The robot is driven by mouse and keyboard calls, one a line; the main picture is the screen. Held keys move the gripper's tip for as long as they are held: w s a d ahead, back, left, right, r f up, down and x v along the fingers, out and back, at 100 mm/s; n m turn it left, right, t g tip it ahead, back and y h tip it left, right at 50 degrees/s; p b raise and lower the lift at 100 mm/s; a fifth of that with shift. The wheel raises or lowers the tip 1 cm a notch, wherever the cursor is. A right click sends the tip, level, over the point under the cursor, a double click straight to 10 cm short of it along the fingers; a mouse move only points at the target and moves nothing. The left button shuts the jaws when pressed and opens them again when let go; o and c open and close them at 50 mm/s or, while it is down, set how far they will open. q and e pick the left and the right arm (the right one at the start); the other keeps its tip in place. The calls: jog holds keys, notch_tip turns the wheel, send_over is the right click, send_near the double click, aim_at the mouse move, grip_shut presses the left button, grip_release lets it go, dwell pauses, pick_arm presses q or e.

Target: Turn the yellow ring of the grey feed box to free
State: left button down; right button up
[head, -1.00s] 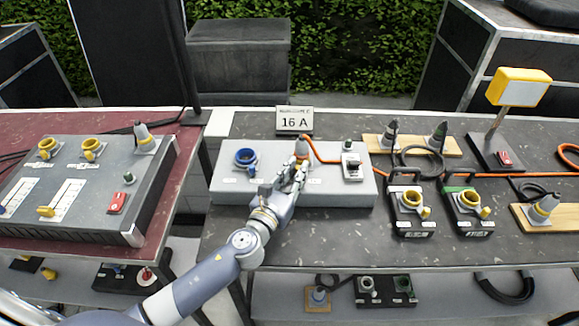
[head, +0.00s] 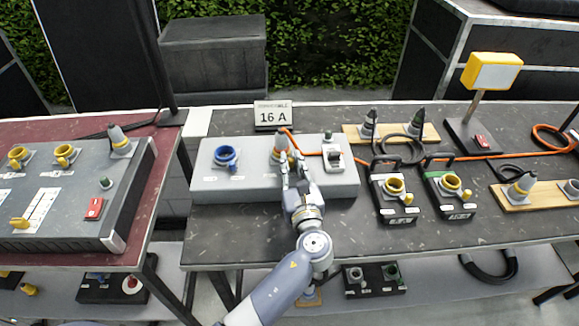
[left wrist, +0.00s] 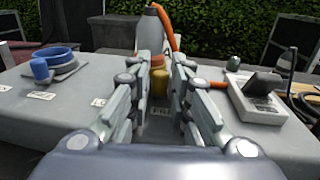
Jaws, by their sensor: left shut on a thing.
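The grey feed box (head: 340,187) lies on the dark table, with a blue socket (head: 226,157) on its left part. A grey plug (head: 280,141) with an orange cable stands in the outlet near the middle of its top; it also shows in the left wrist view (left wrist: 150,36). The yellow ring (left wrist: 158,84) is at the plug's foot, seen between my fingers in the left wrist view; its setting cannot be read. My left gripper (head: 291,160) is shut on this ring's yellow part, from the front. My right gripper is not in view.
A grey switch block (head: 333,158) stands on the box right of the plug. A "16 A" sign (head: 273,115) stands behind. Black boxes with yellow sockets (head: 395,186) stand to the right. A darker grey box (head: 70,205) is on the red table at left.

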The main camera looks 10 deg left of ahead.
pick_arm(q)
jog(key=shift+w+d+r, duration=0.1)
jog(key=shift+d+r, duration=0.05)
jog(key=shift+r, duration=0.05)
jog(key=c, duration=1.8)
grip_release()
jog(key=shift+o, duration=1.1)
jog(key=shift+w+f, duration=0.15)
jog(key=shift+s, duration=0.25)
jog(key=v, duration=1.1)
jog(key=shift+s+d, duration=0.2)
jog(key=shift+s, duration=0.1)
jog(key=shift+f, duration=0.1)
